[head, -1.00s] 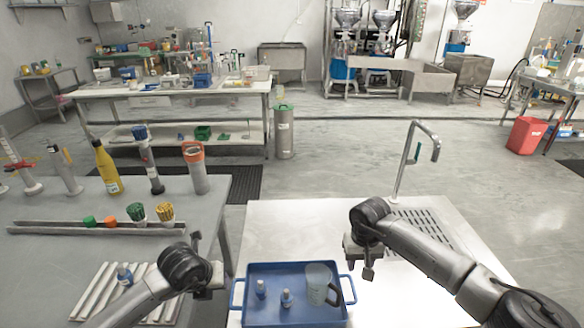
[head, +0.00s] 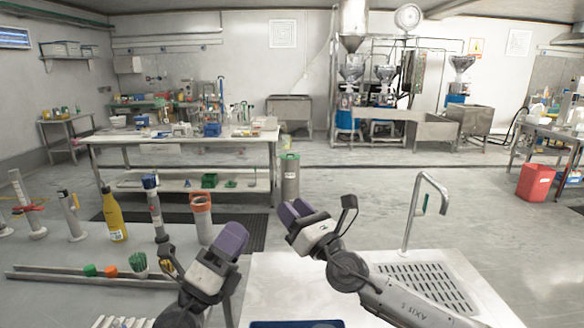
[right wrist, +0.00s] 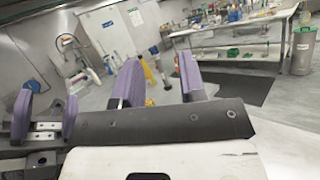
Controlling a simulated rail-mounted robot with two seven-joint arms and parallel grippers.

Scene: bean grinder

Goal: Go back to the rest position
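My left gripper (head: 228,240) is raised at the lower middle of the head view, in front of the grey table's right end. Its purple finger pads point up and away. I see nothing held in it, but cannot make out a gap between its fingers. My right gripper (head: 297,212) is raised to its right, above the back left of the steel sink table (head: 272,270). In the right wrist view my right gripper's purple fingers (right wrist: 100,100) stand apart with nothing between them. Both grippers are clear of all objects.
A blue tray (head: 297,324) barely shows at the bottom edge. A tap (head: 412,212) stands on the sink table at right. The grey table (head: 60,250) holds a yellow bottle (head: 112,215), an orange-topped cylinder (head: 202,218) and brushes. Open floor lies beyond.

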